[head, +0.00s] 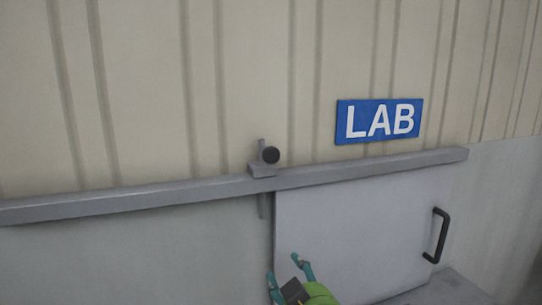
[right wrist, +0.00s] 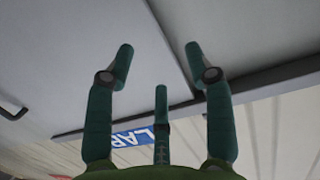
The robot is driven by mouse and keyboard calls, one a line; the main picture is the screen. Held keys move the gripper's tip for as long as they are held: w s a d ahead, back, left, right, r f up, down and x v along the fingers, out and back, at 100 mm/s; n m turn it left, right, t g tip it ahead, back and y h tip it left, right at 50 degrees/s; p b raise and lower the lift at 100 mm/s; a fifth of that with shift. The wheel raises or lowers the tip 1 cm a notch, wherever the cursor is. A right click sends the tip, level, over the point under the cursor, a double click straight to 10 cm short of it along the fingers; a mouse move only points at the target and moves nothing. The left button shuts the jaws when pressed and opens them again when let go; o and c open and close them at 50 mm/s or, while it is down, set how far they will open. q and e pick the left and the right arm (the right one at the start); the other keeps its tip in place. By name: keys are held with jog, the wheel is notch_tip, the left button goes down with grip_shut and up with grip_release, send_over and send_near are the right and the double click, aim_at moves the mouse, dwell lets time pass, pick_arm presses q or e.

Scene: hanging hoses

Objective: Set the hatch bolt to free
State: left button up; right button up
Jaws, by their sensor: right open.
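My right gripper (head: 284,266) is low in the head view, below the bolt and in front of the panel's left edge. In the right wrist view its teal fingers (right wrist: 160,55) are spread and empty. The bolt cannot be made out there. My left gripper is not in view.
A grey rail (head: 130,201) runs across the wall above the hatch; it also shows in the right wrist view (right wrist: 275,80). A blue LAB sign (head: 379,120) is on the ribbed beige wall (head: 150,90) above it. The space between gripper and bolt looks clear.

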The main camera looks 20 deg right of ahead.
notch_tip(320, 180, up, 12)
jog(key=w+t, duration=0.1)
jog(key=t, duration=0.3)
jog(key=t+y, duration=0.1)
jog(key=t, duration=0.1)
send_near(273, 158)
jog(key=w, duration=0.3)
jog(key=p+x, duration=0.1)
jog(key=x, duration=0.1)
jog(key=r+p+x, duration=0.1)
jog(key=x, duration=0.1)
jog(key=p+x, duration=0.1)
jog(key=x, duration=0.2)
jog(key=shift+s+r+p, duration=0.2)
jog(key=shift+p, duration=0.2)
jog(key=shift+w+a, duration=0.1)
jog(key=shift+w, duration=0.25)
grip_shut()
